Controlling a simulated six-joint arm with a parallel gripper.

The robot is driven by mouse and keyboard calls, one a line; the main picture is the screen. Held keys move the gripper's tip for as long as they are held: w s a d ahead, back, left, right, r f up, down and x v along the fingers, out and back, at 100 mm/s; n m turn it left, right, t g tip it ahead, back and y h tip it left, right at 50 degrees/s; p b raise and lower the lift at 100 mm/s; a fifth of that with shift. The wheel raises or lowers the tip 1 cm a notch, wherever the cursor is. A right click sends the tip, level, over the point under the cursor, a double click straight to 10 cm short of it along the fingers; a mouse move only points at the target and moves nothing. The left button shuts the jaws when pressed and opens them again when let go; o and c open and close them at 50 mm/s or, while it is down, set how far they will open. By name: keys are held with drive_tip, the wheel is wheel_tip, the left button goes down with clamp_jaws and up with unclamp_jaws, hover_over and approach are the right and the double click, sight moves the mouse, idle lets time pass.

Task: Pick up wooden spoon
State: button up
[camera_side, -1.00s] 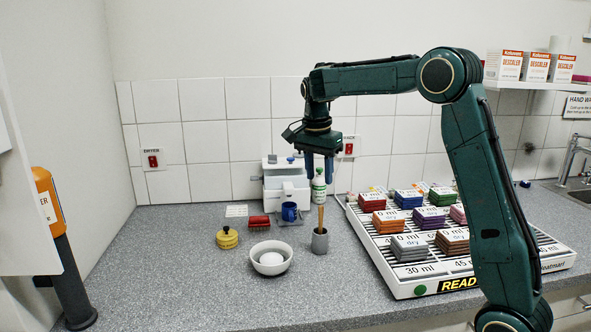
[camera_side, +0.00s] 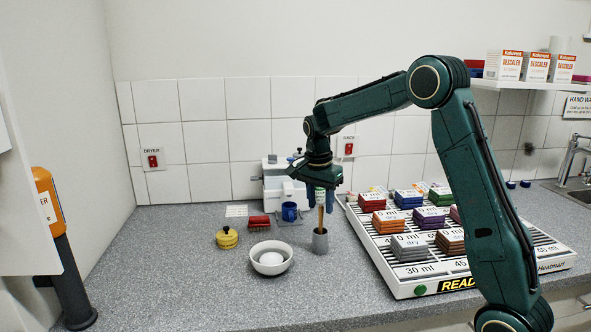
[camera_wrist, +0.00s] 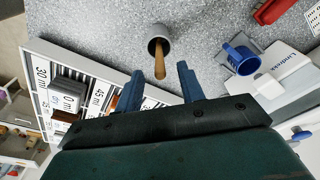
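The wooden spoon (camera_side: 320,217) stands upright in a small grey cup (camera_side: 320,241) on the counter. In the wrist view the spoon's brown handle (camera_wrist: 160,66) rises out of the cup (camera_wrist: 158,38) toward the gap between the fingers. My gripper (camera_side: 320,202) is above the cup with its blue fingers pointing down on either side of the handle's upper part. In the wrist view the fingers (camera_wrist: 160,90) are spread apart. The gripper is open and holds nothing. The spoon's top end is hidden by the gripper in the side view.
The white rack (camera_side: 405,289) with coloured blocks stands close on the right. A white bowl (camera_side: 271,270) with a white ball is left of the cup. A yellow pot (camera_side: 227,238), red block (camera_side: 258,221) and blue mug (camera_side: 290,211) stand nearby. A white machine (camera_side: 287,184) is behind.

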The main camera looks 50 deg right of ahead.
sight(321, 217)
drive_tip(key=shift+f, duration=0.1)
drive_tip(key=shift+d+f, duration=0.2)
drive_tip(key=shift+f, duration=1.05)
drive_tip(key=shift+d+f, duration=0.15)
drive_tip(key=shift+f, duration=1.05)
clamp_jaws()
